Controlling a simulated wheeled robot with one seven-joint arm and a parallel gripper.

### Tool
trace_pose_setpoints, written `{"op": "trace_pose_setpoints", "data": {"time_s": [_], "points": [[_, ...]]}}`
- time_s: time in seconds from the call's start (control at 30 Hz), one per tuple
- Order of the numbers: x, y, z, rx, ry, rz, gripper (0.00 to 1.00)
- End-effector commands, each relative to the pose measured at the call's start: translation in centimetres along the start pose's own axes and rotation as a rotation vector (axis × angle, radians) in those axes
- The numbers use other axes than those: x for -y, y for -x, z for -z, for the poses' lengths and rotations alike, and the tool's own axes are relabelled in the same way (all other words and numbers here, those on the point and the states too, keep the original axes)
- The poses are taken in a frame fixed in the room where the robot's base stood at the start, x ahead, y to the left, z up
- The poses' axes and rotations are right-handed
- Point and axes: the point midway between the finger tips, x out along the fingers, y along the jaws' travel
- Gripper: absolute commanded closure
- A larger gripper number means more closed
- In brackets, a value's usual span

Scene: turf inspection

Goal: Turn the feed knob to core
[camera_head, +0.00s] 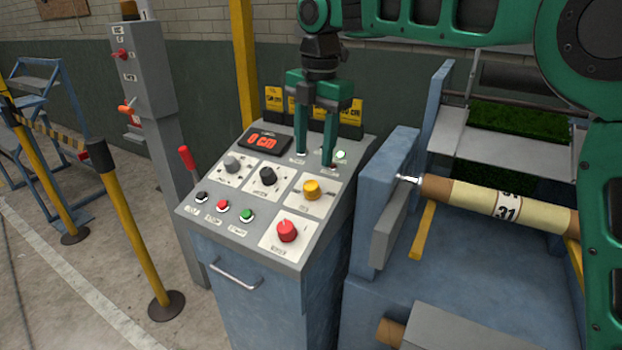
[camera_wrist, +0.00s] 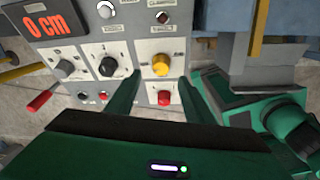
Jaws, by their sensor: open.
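The sloped grey control panel (camera_head: 187,211) carries a grey knob (camera_head: 231,163), a black knob (camera_head: 268,176), a yellow knob (camera_head: 311,189) and a red knob (camera_head: 287,230). Their labels are too small to read, so I cannot tell which is the feed knob. My gripper (camera_head: 315,160) is open and empty, pointing down over the panel's upper right part. In the wrist view, the yellow knob (camera_wrist: 161,64) shows between and just beyond my fingertips (camera_wrist: 160,77). The red knob (camera_wrist: 164,97) shows between the fingers, and the black knob (camera_wrist: 107,66) lies left of them.
A display (camera_head: 264,141) reads 0 cm. Black, red and green buttons (camera_head: 246,215) sit along the panel's left front. A roll marked 31 (camera_head: 470,195) lies on the blue machine at right. A red-handled lever (camera_head: 186,157) and yellow posts (camera_head: 130,220) stand left.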

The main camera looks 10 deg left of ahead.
Motion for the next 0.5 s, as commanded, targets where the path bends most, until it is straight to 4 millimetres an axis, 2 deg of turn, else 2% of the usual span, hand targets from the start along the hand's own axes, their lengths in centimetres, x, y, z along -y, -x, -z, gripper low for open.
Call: {"op": "trace_pose_setpoints", "data": {"time_s": [0.1, 0.3, 0.5], "points": [[0.1, -2.3, 0.1, -0.001, -0.001, 0.004, 0.52], [0.1, -5.7, 0.1, -0.001, 0.0, 0.004, 0.52], [0.1, -7.6, 0.0, 0.0, -0.003, 0.001, 0.52]]}}
